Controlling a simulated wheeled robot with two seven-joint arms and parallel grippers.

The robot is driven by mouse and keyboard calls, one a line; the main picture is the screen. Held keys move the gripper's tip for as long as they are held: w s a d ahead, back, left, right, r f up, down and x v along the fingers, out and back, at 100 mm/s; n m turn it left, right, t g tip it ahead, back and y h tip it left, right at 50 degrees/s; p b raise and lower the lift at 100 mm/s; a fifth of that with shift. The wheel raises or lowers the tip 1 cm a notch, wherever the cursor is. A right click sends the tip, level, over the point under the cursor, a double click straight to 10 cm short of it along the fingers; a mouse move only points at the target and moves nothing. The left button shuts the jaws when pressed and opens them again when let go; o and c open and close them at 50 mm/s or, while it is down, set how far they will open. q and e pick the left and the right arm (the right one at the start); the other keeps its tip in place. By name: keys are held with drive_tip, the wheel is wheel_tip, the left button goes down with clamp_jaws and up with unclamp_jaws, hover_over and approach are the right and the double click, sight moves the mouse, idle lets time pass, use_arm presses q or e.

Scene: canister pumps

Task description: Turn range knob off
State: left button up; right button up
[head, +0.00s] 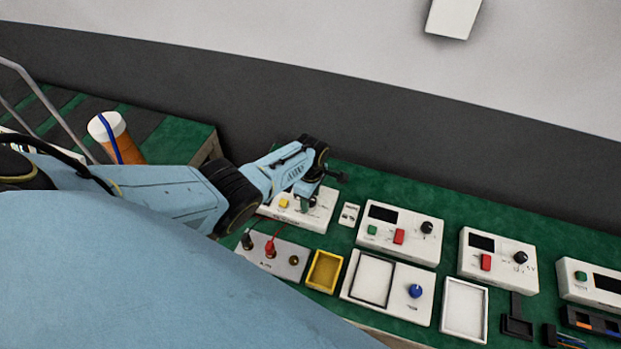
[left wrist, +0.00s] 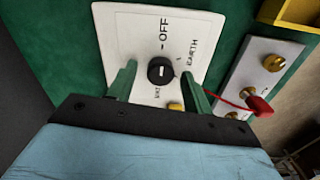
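The range knob (left wrist: 160,71) is black and round with a white mark, on a white panel (left wrist: 150,22) in the left wrist view. The panel reads OFF above the knob, EARTH at its right, and carries another label below. I cannot tell for certain which label the mark points at. My left gripper (left wrist: 158,85) is open, its two green fingers on either side of the knob with gaps to it. In the head view my left gripper (head: 308,196) is over the white instrument box (head: 322,214) and partly hides it. My right gripper is not in view.
A yellow button (head: 283,203) is on the same box. In front stands a terminal box with a red lead (head: 270,247), beside a yellow tray (head: 324,271). More white instrument boxes (head: 399,235) stand to the right on the green bench. A dark wall rises behind.

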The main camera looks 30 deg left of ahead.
use_arm(q)
wheel_tip(320, 180, up, 6)
drive_tip(key=p, duration=0.3)
drive_tip(key=shift+w+r, duration=0.1)
drive_tip(key=shift+r, duration=0.15)
wheel_tip(320, 180, up, 7)
idle(0.6)
